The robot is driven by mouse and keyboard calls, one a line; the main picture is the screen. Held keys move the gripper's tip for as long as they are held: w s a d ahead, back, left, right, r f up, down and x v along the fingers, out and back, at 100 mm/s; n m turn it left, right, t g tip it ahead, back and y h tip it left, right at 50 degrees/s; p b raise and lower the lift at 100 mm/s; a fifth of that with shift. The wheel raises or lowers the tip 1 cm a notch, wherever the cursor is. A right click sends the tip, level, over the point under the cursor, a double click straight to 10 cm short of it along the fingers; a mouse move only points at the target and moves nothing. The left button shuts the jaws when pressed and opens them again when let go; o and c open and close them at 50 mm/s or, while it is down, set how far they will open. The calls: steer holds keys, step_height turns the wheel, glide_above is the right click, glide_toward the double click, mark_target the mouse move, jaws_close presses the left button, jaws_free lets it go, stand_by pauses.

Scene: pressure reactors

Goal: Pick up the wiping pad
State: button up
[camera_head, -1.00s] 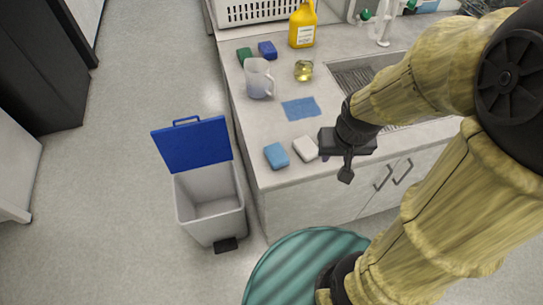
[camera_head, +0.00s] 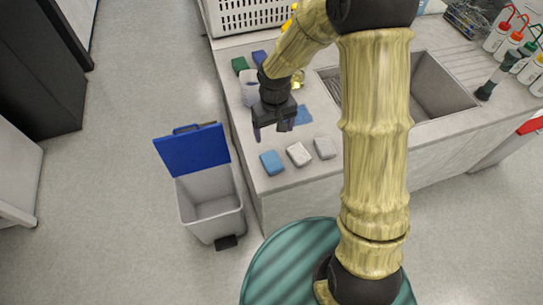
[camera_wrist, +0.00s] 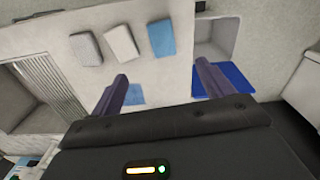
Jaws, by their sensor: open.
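Three small pads lie in a row near the counter's front edge: a light blue pad (camera_head: 272,162), a white pad (camera_head: 298,153) and a grey-white pad (camera_head: 325,147). The frames do not show which is the wiping pad. In the wrist view the blue pad (camera_wrist: 161,38), white pad (camera_wrist: 121,42) and grey pad (camera_wrist: 86,48) lie beyond the fingertips. My gripper (camera_head: 271,130) is open and empty, above the counter's left part. Its two fingers (camera_wrist: 161,72) are spread and apart from the pads. A flat blue cloth (camera_head: 303,115) lies behind it, partly hidden.
A green block (camera_head: 240,65), a dark blue block (camera_head: 259,57) and a partly hidden jug (camera_head: 248,90) stand at the back left. A sink (camera_head: 440,88) is at right. A bin with its blue lid (camera_head: 193,150) open stands left of the counter.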

steer(key=shift+a, duration=0.2)
steer(key=shift+f, duration=0.2)
steer(key=p, duration=0.3)
glide_above(273, 163)
step_height(273, 163, down, 12)
steer(key=shift+f, duration=0.1)
stand_by(0.4)
